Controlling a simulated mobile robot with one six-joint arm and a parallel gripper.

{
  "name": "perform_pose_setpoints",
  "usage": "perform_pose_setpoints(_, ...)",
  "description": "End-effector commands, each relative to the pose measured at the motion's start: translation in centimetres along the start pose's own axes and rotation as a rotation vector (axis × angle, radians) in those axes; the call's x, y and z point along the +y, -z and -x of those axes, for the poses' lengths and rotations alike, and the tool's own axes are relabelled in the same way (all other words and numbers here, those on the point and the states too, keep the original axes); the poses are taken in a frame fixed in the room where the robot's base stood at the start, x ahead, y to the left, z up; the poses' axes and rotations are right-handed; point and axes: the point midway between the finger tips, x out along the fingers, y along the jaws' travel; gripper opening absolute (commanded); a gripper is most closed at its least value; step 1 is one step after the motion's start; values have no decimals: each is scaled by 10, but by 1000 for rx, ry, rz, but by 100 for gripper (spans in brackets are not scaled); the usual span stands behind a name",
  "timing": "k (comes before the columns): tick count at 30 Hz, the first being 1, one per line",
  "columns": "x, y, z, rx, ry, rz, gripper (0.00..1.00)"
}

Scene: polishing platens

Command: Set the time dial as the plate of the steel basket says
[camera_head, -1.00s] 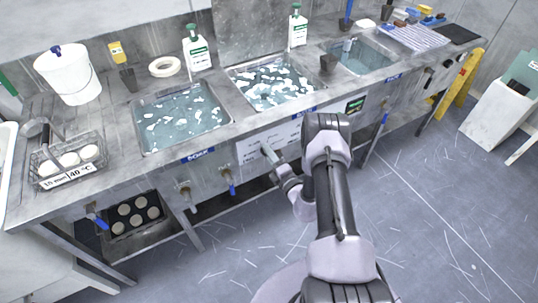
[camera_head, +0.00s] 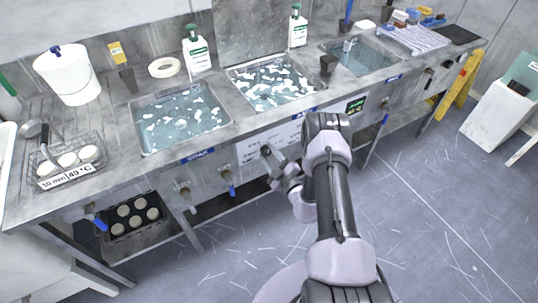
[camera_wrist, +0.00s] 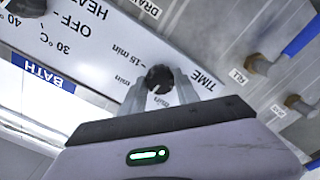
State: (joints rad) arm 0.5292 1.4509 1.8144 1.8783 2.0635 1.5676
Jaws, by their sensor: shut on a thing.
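The time dial (camera_wrist: 158,78) is a black round knob on the white control panel (camera_wrist: 95,60), beside the printed word TIME. My gripper (camera_wrist: 160,88) is shut on the dial, one finger on each side. The panel appears upside down in the wrist view, with "15 min" readable; other time marks are partly hidden by the fingers. The dial's pointer is too small to read. In the head view my gripper (camera_head: 268,153) is at the panel on the bench front. The steel basket (camera_head: 85,150) at left holds pale discs; its plate (camera_head: 66,177) seems to read "10 min | 40 °C".
A second black knob, the heat dial (camera_wrist: 27,6), sits nearby with OFF, 30 °C and 40 °C marks. Valves with blue handles (camera_head: 228,178) stick out left of my arm. Water basins (camera_head: 178,118) lie above. The floor in front is clear.

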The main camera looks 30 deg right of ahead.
Motion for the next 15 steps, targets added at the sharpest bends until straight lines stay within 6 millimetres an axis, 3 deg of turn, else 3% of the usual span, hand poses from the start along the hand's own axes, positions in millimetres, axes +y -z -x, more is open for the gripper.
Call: perform_pose_setpoints(15, 0, 0, 0, -1, 1, -353, 0)
